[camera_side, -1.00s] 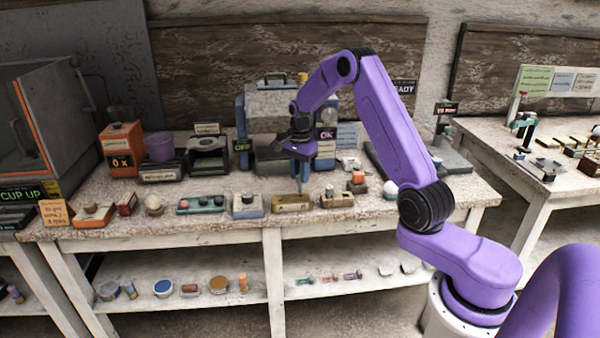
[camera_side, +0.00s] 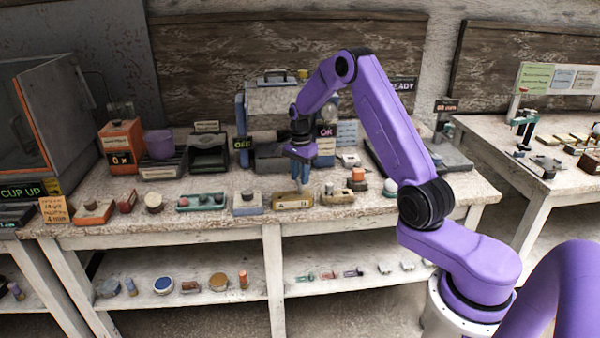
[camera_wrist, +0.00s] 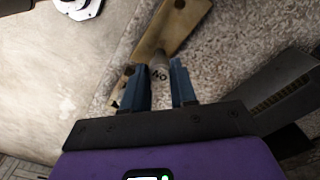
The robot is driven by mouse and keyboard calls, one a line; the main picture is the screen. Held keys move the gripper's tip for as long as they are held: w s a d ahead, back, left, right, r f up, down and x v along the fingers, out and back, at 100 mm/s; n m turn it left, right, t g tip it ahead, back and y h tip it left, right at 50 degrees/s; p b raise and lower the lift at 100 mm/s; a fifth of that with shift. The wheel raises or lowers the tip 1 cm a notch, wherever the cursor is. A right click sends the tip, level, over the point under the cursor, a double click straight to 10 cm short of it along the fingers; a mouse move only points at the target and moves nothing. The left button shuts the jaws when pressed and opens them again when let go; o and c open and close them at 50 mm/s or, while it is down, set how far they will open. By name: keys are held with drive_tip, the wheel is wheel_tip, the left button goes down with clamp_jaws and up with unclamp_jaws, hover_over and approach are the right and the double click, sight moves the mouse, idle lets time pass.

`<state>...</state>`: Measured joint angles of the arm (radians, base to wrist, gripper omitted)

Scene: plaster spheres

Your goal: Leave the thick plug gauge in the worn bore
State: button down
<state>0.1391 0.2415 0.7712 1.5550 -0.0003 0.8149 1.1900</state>
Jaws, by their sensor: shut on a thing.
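My gripper (camera_side: 299,182) is low over the brass-coloured bored block (camera_side: 292,202) near the front of the bench. In the wrist view, my gripper (camera_wrist: 160,84) is shut on a grey plug gauge (camera_wrist: 159,72) with a dark marking on it. The gauge's far end meets the brass block (camera_wrist: 170,35). How deep it sits in a bore is hidden. A dark open hole shows in the block's far part. In the side view the gauge is hidden by the fingers.
A grey block with a dark knob (camera_side: 247,202) stands left of the brass block, and a teal tray (camera_side: 202,202) further left. To the right are a block with an orange top (camera_side: 357,180) and a white sphere (camera_side: 390,188). A grey machine (camera_side: 270,125) stands behind.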

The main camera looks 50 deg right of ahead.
drive_tip(key=shift+f, duration=0.9)
drive_tip(key=c, duration=0.8)
unclamp_jaws()
drive_tip(key=shift+r, duration=0.1)
drive_tip(key=shift+r, duration=1.9)
